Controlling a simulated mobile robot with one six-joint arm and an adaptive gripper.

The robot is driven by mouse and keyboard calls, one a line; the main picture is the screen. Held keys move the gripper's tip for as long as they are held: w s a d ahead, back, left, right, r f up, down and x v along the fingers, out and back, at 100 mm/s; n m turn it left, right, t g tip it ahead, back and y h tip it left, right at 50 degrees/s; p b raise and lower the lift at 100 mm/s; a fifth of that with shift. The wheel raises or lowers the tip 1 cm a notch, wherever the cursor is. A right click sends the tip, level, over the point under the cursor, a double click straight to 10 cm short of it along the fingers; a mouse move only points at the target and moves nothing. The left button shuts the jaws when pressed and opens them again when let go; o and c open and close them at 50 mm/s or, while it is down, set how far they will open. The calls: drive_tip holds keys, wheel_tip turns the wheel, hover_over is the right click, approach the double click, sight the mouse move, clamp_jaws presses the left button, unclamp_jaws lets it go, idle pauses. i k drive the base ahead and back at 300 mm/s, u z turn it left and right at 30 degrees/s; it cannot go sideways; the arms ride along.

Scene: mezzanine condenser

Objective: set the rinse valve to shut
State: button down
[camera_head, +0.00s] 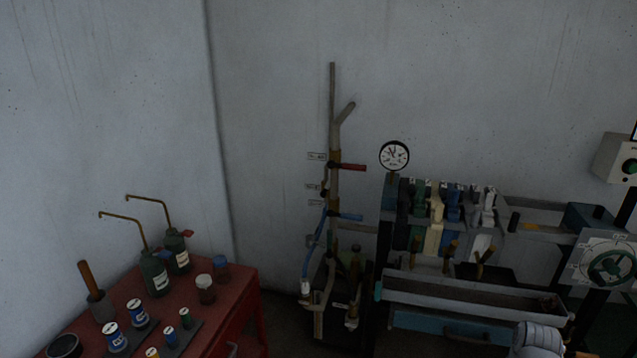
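A vertical pipe (333,110) stands against the back wall with small label plates (317,156) beside it, too small to read. A red lever handle (352,167) sticks out to the right from the pipe, roughly level. Below it a blue lever handle (346,216) also points right, roughly level. A blue hose (312,248) hangs down near the blue lever. I cannot tell from the labels which valve is the rinse valve. A pale rounded part of my arm shows at the bottom right. My gripper is not in view.
A red cabinet (235,315) at left holds oil cans (154,272), jars and small tins. Right of the pipe are a pressure gauge (394,156), a row of coloured clamp-like parts (436,203), a long trough (470,298) and a green handwheel (612,267) on a plate.

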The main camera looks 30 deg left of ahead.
sight(324, 194)
drive_tip(key=u, duration=0.55)
drive_tip(key=i, duration=1.8)
drive_tip(key=z, duration=0.05)
